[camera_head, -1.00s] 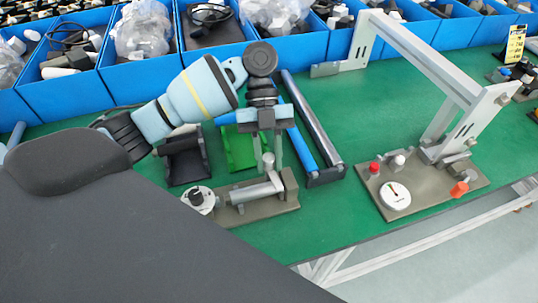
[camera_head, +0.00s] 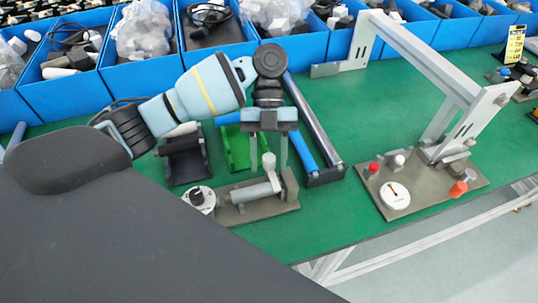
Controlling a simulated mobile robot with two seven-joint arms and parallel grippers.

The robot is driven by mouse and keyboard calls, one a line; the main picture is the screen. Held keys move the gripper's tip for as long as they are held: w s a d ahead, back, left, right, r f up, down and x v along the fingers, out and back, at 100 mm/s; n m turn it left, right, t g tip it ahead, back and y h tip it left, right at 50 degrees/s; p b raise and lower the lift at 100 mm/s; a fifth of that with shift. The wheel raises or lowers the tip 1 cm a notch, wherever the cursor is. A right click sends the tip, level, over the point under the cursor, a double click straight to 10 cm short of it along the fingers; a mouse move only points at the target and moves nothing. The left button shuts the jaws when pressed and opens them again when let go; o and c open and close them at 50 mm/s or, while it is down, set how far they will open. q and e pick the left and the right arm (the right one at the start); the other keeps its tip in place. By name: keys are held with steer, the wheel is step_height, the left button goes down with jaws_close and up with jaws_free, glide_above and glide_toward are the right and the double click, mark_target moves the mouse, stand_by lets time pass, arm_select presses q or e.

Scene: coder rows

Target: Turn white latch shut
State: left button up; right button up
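The white latch (camera_head: 269,161) is a small upright white post with a rounded top. It stands on a grey fixture (camera_head: 262,213) with a horizontal silver cylinder, near the front of the green table. My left gripper (camera_head: 269,156) points down over it. Its two thin fingers are apart, one to the left and one to the right of the latch's top. I cannot tell whether either finger touches it. A white round dial with a black knob (camera_head: 199,197) sits at the fixture's left end. My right gripper is out of view.
A black holder (camera_head: 186,162), a green holder (camera_head: 237,150) and a rack with blue and dark bars (camera_head: 318,140) stand close behind the fixture. A grey frame with a gauge base (camera_head: 425,190) stands right. Blue bins (camera_head: 70,95) line the back.

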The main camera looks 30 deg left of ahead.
arm_select(q)
steer(key=shift+r, duration=0.15)
steer(key=v, duration=0.7)
steer(key=shift+w+r, duration=0.15)
steer(key=shift+w, duration=0.1)
steer(key=shift+a, duration=0.15)
steer(key=shift+s, duration=0.1)
stand_by(0.5)
